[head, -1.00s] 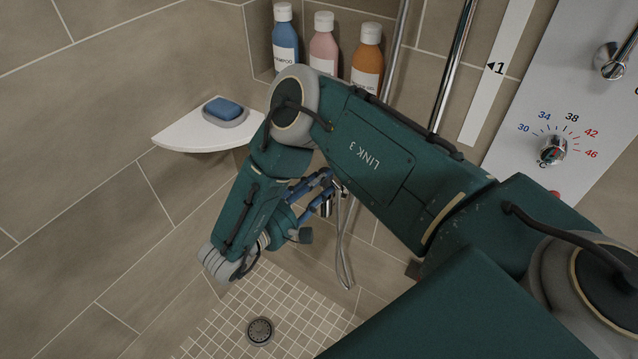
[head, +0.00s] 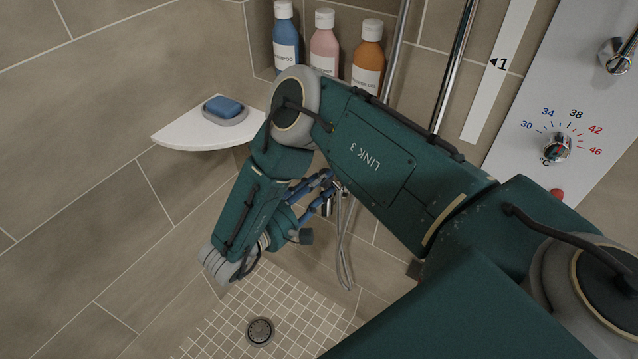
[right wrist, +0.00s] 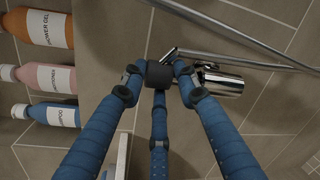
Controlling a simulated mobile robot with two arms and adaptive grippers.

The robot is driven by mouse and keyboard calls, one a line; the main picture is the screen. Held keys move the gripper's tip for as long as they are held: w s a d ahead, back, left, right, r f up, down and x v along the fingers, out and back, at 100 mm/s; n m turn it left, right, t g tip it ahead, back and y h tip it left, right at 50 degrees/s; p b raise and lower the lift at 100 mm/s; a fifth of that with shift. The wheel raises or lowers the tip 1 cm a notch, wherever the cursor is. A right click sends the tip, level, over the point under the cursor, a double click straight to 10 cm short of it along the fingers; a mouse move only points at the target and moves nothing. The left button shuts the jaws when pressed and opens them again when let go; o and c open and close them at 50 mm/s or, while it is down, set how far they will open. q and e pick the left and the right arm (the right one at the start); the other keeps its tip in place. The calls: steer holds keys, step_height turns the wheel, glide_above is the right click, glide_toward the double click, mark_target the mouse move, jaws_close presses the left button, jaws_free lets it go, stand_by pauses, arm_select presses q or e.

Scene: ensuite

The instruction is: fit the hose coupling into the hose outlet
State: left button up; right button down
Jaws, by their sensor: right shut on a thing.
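My right gripper (head: 326,186) is low in front of the far wall in the head view, partly behind my forearm. In the right wrist view its three blue fingers (right wrist: 158,78) are shut on a small dark grey piece, which I take for the hose coupling (right wrist: 160,74). A short chrome part shows just beyond the coupling. A chrome cylinder (right wrist: 222,85) is close by on its right; it also shows just below the fingers in the head view (head: 327,207). I cannot tell whether it is the hose outlet, nor whether coupling and outlet touch. My left gripper is not in view.
A chrome hose (head: 345,260) hangs below the gripper. Blue, pink (head: 324,45) and orange bottles stand in a niche. A corner shelf (head: 190,135) holds a blue soap (head: 224,107) in a dish. A chrome rail (head: 455,65) and control panel (head: 545,110) are at right; a drain (head: 260,331) lies below.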

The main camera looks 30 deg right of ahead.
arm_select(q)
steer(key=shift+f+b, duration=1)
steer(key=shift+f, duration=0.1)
arm_select(e)
steer(key=shift+f, duration=1.2)
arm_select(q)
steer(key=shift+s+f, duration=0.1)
arm_select(e)
steer(key=shift+f, duration=0.1)
steer(key=shift+f+b, duration=0.25)
steer(key=shift+b, duration=0.05)
steer(key=shift+s+f, duration=0.1)
steer(key=shift+f, duration=0.1)
steer(key=c, duration=1.5)
jaws_free()
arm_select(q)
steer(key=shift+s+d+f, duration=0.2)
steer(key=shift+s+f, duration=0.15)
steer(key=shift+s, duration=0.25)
arm_select(e)
steer(key=shift+o, duration=1.4)
steer(key=shift+f, duration=0.1)
glide_toward(323, 191)
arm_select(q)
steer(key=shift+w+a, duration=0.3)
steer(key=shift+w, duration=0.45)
arm_select(e)
steer(key=shift+s+d, duration=0.1)
steer(key=shift+d, duration=0.3)
